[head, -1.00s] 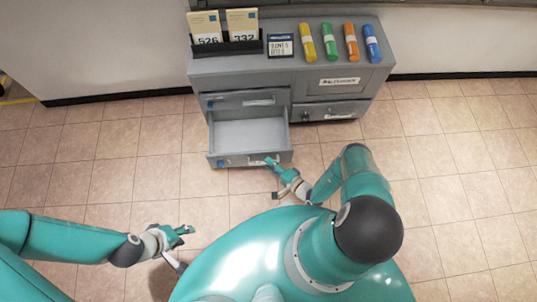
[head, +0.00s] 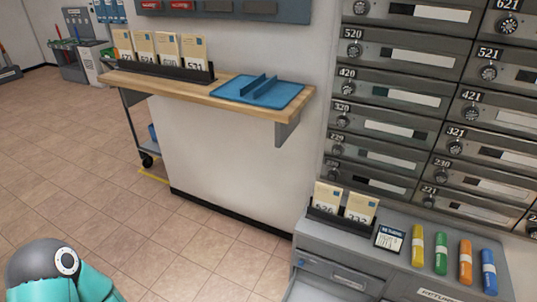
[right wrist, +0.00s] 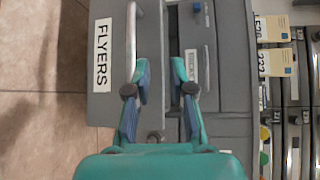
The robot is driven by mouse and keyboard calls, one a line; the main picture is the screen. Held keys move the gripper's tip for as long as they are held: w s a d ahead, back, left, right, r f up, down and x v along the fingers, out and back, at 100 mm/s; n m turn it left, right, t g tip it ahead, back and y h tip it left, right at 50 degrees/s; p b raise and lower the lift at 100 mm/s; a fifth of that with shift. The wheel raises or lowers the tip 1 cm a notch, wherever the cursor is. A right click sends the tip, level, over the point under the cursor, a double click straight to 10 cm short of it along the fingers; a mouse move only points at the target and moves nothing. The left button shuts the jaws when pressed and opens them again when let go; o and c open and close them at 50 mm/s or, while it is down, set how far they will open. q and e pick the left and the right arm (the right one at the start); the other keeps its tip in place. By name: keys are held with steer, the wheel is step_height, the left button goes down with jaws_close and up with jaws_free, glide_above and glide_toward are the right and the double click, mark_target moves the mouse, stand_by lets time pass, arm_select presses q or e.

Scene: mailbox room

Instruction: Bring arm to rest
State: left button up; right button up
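My right gripper (right wrist: 162,78) shows in the right wrist view with its two fingers spread apart and nothing between them. It is in front of a grey drawer front labelled FLYERS (right wrist: 104,95). The drawer's metal handle (right wrist: 131,40) runs close to the left fingertip; I cannot tell whether they touch. In the head view, a teal arm part with a dark joint (head: 42,262) shows at the lower left. Neither gripper shows in the head view, and my left gripper is out of sight.
The grey cabinet (head: 345,242) carries a card holder (head: 340,216), a small sign (head: 389,237) and coloured tubes (head: 440,250). A wooden shelf (head: 225,92) with a blue tray (head: 262,90) is on the wall. Mailboxes (head: 385,128) stand right.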

steer(key=w+a+r+n+y, duration=0.2)
steer(key=w+r+n+y, duration=0.25)
steer(key=w+r, duration=0.4)
steer(key=a+r+n+g+y, duration=0.7)
steer(key=a+r+n+g, duration=0.4)
steer(key=a, duration=0.4)
steer(key=s+a+r+n+g+h, duration=0.1)
steer(key=s+r+n+g+h, duration=0.1)
steer(key=s+g+h, duration=0.4)
steer(key=s+a+r+n+g+h, duration=0.1)
steer(key=s+r+n+g+h, duration=0.15)
steer(key=s, duration=0.55)
steer(key=s+d+m+t+h, duration=0.1)
steer(key=s+d+h, duration=0.2)
steer(key=s+d, duration=0.15)
arm_select(q)
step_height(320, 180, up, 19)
steer(key=p, duration=1.7)
steer(key=shift+p, duration=0.35)
arm_select(e)
steer(key=w+r+m+t, duration=0.1)
steer(key=w+r+m, duration=0.1)
steer(key=r, duration=0.6)
steer(key=w+r+m+t, duration=0.2)
steer(key=w+r, duration=0.1)
steer(key=r, duration=0.6)
steer(key=shift+d+m+h, duration=0.3)
steer(key=shift+d, duration=0.1)
